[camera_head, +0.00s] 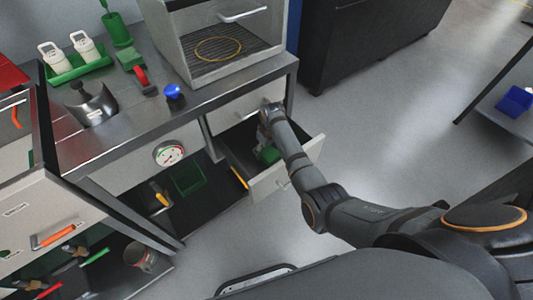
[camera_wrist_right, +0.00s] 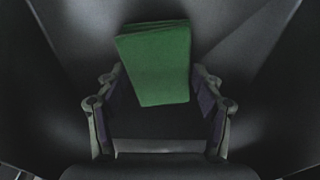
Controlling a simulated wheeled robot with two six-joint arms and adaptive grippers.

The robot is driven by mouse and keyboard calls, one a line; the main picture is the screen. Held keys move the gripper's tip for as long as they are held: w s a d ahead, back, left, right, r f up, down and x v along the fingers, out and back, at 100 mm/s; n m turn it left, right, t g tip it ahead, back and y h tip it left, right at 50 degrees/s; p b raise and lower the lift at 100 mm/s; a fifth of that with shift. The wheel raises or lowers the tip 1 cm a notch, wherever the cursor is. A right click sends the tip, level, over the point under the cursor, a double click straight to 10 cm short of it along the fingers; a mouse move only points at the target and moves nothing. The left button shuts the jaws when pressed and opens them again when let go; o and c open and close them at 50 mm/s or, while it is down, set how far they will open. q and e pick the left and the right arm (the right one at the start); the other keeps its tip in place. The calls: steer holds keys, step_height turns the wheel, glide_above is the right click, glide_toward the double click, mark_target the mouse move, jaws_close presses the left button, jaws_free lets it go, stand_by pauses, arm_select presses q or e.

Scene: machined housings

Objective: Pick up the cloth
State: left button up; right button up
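The cloth is a folded green rectangle (camera_wrist_right: 156,62), seen in the right wrist view between and beyond my right gripper's fingers. In the head view the green cloth (camera_head: 270,155) shows inside the open drawer (camera_head: 285,179), partly hidden by my arm. My right gripper (camera_wrist_right: 160,88) points down into this drawer, with its two fingers spread on either side of the cloth. I cannot tell whether the fingers touch it. No grip on it shows. In the head view the right gripper (camera_head: 266,143) is partly hidden by my wrist. My left gripper is not in view.
The drawer walls stand close around my right gripper. Above is a metal bench (camera_head: 140,125) with a green tray (camera_head: 78,66) of white bottles, a red-handled tool (camera_head: 142,80), a blue knob (camera_head: 173,92) and a grey cabinet (camera_head: 225,45). A gauge (camera_head: 168,153) sits on the front.

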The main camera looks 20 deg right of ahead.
mark_target(267, 151)
steer(key=c, duration=0.4)
step_height(267, 151, up, 10)
steer(key=shift+r+p, duration=0.1)
steer(key=shift+p, duration=0.7)
steer(key=o, duration=0.5)
steer(key=shift+c, duration=0.2)
steer(key=c, duration=0.4)
